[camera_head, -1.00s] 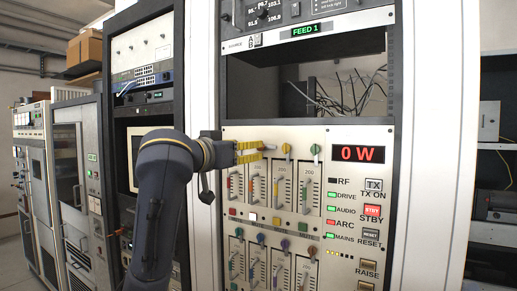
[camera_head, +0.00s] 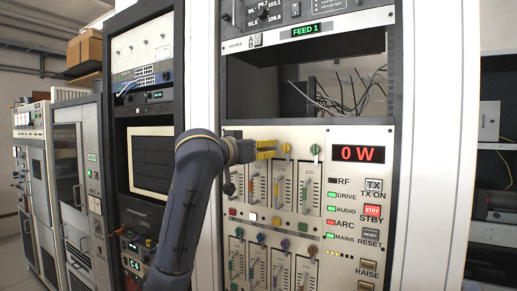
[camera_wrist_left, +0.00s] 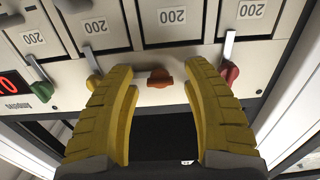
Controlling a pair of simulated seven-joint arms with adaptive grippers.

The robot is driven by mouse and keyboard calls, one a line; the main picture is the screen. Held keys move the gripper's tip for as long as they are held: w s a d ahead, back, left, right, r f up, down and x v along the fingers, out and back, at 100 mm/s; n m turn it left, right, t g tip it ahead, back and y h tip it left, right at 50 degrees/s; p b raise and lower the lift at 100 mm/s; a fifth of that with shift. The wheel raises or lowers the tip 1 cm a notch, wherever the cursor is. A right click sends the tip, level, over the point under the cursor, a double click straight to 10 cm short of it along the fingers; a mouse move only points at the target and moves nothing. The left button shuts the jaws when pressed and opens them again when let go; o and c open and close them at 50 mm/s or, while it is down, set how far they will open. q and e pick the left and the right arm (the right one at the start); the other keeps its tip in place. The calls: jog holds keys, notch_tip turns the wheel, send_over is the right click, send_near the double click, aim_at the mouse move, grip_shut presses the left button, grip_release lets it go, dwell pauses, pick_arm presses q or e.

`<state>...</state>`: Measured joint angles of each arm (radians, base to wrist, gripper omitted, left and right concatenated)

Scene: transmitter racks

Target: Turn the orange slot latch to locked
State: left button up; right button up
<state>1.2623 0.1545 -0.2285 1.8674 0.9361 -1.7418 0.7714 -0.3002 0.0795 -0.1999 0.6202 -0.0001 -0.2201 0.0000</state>
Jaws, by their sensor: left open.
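The orange latch (camera_wrist_left: 160,78) sits on the panel edge at the top of a slot, its knob lying sideways in the left wrist view. My left gripper (camera_wrist_left: 158,82) is open, with its yellow fingers on either side of the orange latch and a gap on both sides. In the head view the left gripper (camera_head: 266,149) is in front of the upper row of slots and hides the orange latch. How far the fingertips are from the panel is hard to tell. My right gripper is not in view.
A yellow latch (camera_wrist_left: 93,82) and a red latch (camera_wrist_left: 229,72) sit close to the fingertips. A green latch (camera_wrist_left: 40,88) is further left. In the head view a red "0 W" display (camera_head: 358,154) is right of the slots. An open bay with loose cables (camera_head: 345,95) is above.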

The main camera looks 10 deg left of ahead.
pick_arm(q)
grip_shut()
dwell(0.5)
jog(key=m, duration=0.4)
jog(key=shift+a+m, duration=0.1)
jog(key=shift+m, duration=0.3)
jog(key=m, duration=0.4)
jog(key=shift+m, duration=0.3)
jog(key=m, duration=0.4)
jog(key=shift+m, duration=2.3)
